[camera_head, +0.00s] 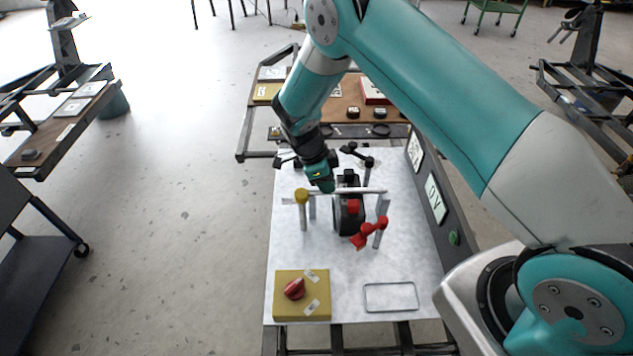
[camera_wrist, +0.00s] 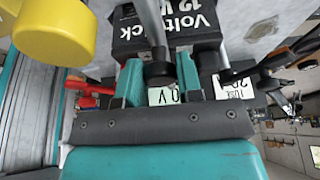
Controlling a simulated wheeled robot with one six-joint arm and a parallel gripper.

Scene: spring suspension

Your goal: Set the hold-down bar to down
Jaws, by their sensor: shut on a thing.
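The hold-down bar (camera_head: 362,190) is a pale metal rod lying roughly level across the top of a black battery (camera_head: 349,215) in the head view. In the wrist view the bar (camera_wrist: 148,22) runs down from the top edge to a dark collar (camera_wrist: 158,72) between my fingers. My gripper (camera_head: 325,188) is at the bar's left part, and in the wrist view its fingers (camera_wrist: 160,85) are closed around the dark collar. The battery (camera_wrist: 170,28), marked 12 V, lies behind the bar. The exact gap between bar and battery is hard to tell.
A yellow-capped post (camera_head: 301,197) stands just left of my gripper. Red clamps or handles (camera_head: 370,232) are at the battery's right front.

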